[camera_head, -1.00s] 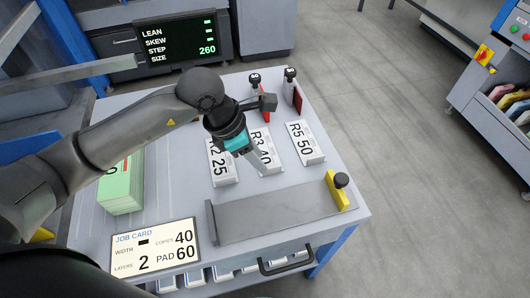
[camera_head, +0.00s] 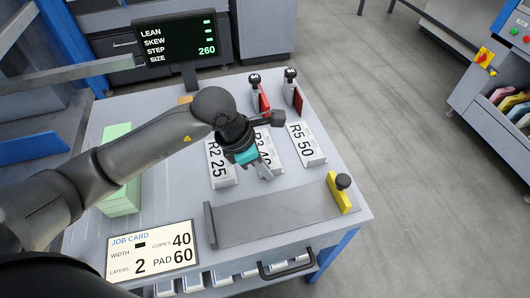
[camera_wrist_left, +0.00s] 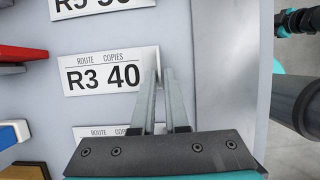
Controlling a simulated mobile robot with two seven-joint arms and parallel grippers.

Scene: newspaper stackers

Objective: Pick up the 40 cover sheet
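The 40 cover sheet is a white card printed "R3 40"; it lies on the grey table between the "R2 25" and "R5 50" cards. In the head view my gripper partly covers this R3 40 card (camera_head: 263,146). In the left wrist view the R3 40 card (camera_wrist_left: 95,72) shows almost whole. My left gripper (camera_head: 266,176) is over the card's near end. In the left wrist view its two fingertips (camera_wrist_left: 160,72) are a small gap apart, at the card's right edge, with nothing seen between them. I cannot tell whether they touch the card. My right gripper is not seen.
The R2 25 card (camera_head: 220,165) and R5 50 card (camera_head: 306,145) lie on either side. A grey plate (camera_head: 265,218) with a yellow end block (camera_head: 337,192) lies in front. A green stack (camera_head: 121,203) and the job card (camera_head: 152,252) are at left. Two black-knobbed stamps (camera_head: 290,80) stand behind.

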